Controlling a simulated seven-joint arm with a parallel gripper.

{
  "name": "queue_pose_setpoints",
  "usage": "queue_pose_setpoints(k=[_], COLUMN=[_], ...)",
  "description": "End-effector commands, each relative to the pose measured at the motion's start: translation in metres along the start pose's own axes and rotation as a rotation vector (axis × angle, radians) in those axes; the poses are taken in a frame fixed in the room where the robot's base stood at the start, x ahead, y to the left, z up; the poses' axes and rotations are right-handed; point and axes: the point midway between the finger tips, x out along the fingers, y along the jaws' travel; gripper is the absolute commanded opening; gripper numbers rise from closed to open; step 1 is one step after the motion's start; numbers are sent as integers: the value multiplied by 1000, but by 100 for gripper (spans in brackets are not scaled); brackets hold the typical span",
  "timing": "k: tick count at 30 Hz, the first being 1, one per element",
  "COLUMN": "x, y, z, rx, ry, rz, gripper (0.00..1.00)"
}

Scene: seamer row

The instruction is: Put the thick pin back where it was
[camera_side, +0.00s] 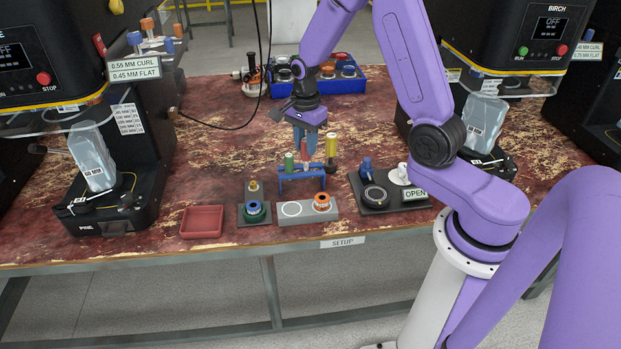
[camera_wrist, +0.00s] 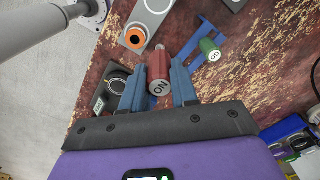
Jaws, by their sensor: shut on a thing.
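My gripper (camera_wrist: 158,84) has its two blue fingers shut on a red pin (camera_wrist: 158,72), whose end face reads "NO". In the side view the gripper (camera_side: 305,150) points down above the blue rack (camera_side: 302,183), with the red pin (camera_side: 304,149) partly hidden between the fingers. A green pin (camera_side: 289,161) stands in the rack; in the wrist view the green pin (camera_wrist: 209,50) reads "GO" and is just beside the red one. I cannot tell whether the red pin's lower end touches the rack.
In front are a grey block (camera_side: 279,217) with an orange ring, a dark block with a blue ring (camera_side: 253,212) and an empty red tray (camera_side: 202,222). A dark fixture (camera_side: 398,202) marked "OPEN" is at right. A blue bin (camera_side: 350,88) stands behind; machines flank both sides.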

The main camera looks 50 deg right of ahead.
Motion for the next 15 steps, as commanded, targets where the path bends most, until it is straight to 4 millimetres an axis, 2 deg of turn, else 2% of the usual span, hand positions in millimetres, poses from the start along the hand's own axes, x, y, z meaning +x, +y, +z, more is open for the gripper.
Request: queue_pose_setpoints(k=[3,7,12,15], x=[-14,-22,-26,-26], y=[34,64,87,89], z=[-21,-34,-41,-44], rx=[6,4,2,0], ry=[0,1,0,0], rz=[-2,-3,0,0], gripper=[2,2,2,2])
